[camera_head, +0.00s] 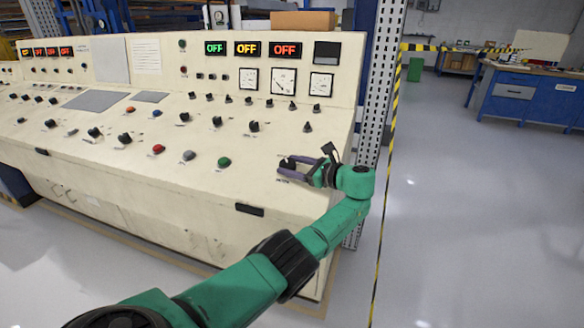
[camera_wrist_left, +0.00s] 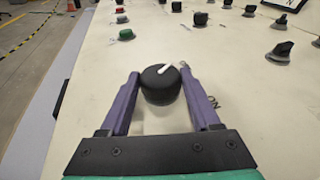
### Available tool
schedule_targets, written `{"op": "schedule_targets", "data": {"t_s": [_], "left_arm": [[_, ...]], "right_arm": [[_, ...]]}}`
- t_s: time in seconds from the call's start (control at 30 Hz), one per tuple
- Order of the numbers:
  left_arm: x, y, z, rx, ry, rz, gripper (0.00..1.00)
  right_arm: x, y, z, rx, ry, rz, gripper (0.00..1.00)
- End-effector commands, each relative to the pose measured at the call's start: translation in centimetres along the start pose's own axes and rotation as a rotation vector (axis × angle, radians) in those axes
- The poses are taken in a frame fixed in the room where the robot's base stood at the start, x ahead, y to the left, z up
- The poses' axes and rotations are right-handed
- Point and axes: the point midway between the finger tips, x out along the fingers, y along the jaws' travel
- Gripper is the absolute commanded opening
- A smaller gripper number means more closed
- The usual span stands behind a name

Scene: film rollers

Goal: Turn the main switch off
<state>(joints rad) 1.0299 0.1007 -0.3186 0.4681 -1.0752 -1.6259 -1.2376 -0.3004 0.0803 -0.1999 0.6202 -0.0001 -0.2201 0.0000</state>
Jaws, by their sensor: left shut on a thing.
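The main switch looks to be the black round knob (camera_head: 288,162) at the right front of the cream console's sloping top. It also shows in the wrist view (camera_wrist_left: 160,88), with a white pointer line slanting to the upper right. My left gripper (camera_head: 294,168) reaches it from the right in the head view. Its two purple fingers (camera_wrist_left: 159,72) stand on either side of the knob, shut on it. Printed letters reading "ON" (camera_wrist_left: 212,102) show beside the right finger; other lettering is hidden or too small. My right gripper is not in view.
The console (camera_head: 130,165) carries several black knobs, a green button (camera_head: 224,162) and a red button (camera_head: 158,149). Lit displays (camera_head: 245,49) on its upright panel read OFF. A perforated metal post (camera_head: 380,80) stands right of the console. Open floor lies farther right.

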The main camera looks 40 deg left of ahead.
Motion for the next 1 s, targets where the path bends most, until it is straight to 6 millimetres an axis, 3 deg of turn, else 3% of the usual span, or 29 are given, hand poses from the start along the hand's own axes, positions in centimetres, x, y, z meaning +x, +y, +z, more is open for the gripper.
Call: {"op": "schedule_targets", "data": {"t_s": [0.03, 0.07, 0.13, 0.57, 0.77, 1.0], "left_arm": [[0.1, 0.0, 0.1, -0.002, -0.002, 0.001, 0.08], [0.1, 0.0, 0.1, -0.002, -0.002, 0.001, 0.67], [0.1, 0.0, 0.1, -0.002, -0.001, 0.001, 0.94], [-0.8, -0.1, 0.0, -0.001, 0.0, -0.002, 0.94], [-5.0, -0.1, -0.1, -0.002, 0.002, -0.005, 0.94], [-11.8, 0.0, -0.2, -0.001, 0.0, -0.004, 0.94]], "right_arm": [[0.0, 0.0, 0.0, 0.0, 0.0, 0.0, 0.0], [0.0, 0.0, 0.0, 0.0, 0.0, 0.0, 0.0], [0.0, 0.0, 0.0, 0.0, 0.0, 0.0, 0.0], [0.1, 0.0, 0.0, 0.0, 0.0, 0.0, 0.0], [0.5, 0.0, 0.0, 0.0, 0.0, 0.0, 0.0], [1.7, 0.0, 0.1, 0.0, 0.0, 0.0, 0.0]]}}
